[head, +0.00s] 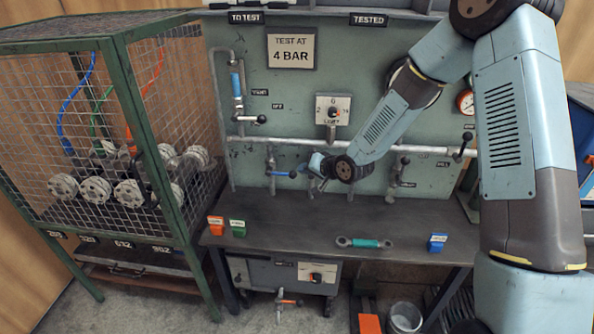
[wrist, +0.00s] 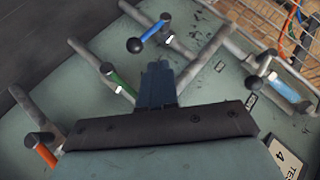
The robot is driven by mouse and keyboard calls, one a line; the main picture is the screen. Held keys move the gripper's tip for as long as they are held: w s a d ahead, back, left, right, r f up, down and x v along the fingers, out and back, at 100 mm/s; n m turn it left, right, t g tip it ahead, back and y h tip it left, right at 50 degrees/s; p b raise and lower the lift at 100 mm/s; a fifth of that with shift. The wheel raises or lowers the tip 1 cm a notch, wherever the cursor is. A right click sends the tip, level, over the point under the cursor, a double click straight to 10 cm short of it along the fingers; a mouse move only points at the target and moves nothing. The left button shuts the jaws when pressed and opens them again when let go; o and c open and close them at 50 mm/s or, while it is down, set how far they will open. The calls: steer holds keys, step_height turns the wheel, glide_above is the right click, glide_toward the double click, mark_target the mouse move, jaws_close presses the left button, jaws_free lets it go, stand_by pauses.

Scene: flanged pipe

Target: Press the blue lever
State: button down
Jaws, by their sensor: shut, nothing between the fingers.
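The blue lever (head: 284,173) is on a pipe valve low on the green panel, just above the bench. It points sideways and ends in a black ball. In the wrist view the blue lever (wrist: 156,30) shows beyond my fingertips, with its ball at its lower left end. My gripper (head: 317,164) is just right of the lever in the head view. In the wrist view my gripper (wrist: 157,66) is shut and empty, with a visible gap to the blue lever. A green lever (wrist: 122,82) is left of my fingers, and an orange lever (wrist: 46,155) is farther lower left.
A horizontal pipe (head: 280,141) runs across the panel above the blue lever. Another black-ball valve handle (head: 261,119) is higher up. The bench (head: 300,215) carries small orange, green and blue blocks and a teal-handled tool (head: 364,243). A mesh cage (head: 110,130) stands at left.

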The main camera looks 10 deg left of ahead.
steer(key=shift+v, duration=1.05)
steer(key=s+d+r+t+h, duration=0.1)
steer(key=s+d+r+h, duration=0.3)
steer(key=d+r, duration=0.7)
steer(key=s+d+r+h, duration=0.3)
steer(key=d+r+h, duration=0.2)
steer(key=d+r, duration=0.55)
steer(key=s+d+r, duration=0.2)
steer(key=s+d, duration=0.2)
steer(key=s, duration=0.4)
steer(key=s+d+r+g, duration=0.1)
steer(key=s+d+r, duration=0.2)
steer(key=s, duration=0.5)
steer(key=s+d+r+g, duration=0.1)
steer(key=s+d+r, duration=0.2)
steer(key=s+d, duration=0.2)
steer(key=s, duration=0.3)
steer(key=shift+s+d+m+h, duration=0.2)
steer(key=shift+s+m+h, duration=0.1)
steer(key=shift+s+h, duration=0.1)
